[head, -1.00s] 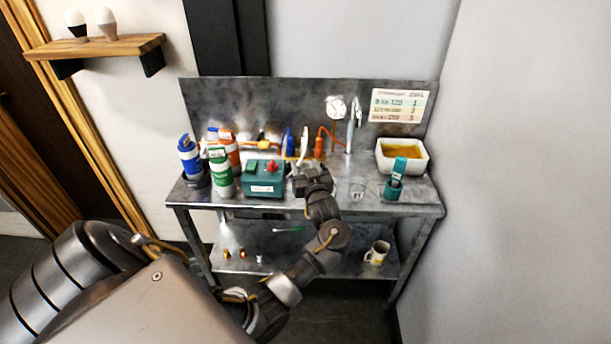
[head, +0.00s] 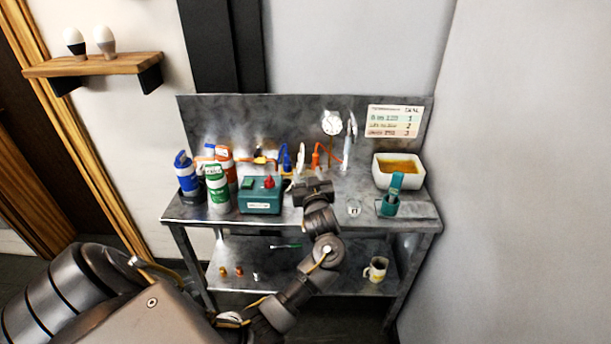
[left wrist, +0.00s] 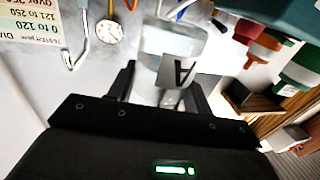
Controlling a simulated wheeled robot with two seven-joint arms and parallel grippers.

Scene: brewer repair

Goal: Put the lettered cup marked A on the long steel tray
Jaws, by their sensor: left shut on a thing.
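The cup marked A (left wrist: 172,62) is a clear cup with a black letter A on a pale label. It sits between the two fingers of my left gripper (left wrist: 166,88), which is shut on it. In the head view my left gripper (head: 313,187) is above the bench, just right of the green box; the held cup is hidden there or cannot be made out. A flat grey plate (head: 422,211) lies at the bench's right front, under a teal device; I cannot tell whether it is the long steel tray. My right gripper is not in view.
The green box (head: 260,200), several bottles (head: 217,190) and a small glass (head: 353,208) stand on the steel bench (head: 330,222). The teal device (head: 391,199) and a white bin (head: 399,172) are at the right. A mug (head: 376,270) is on the lower shelf.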

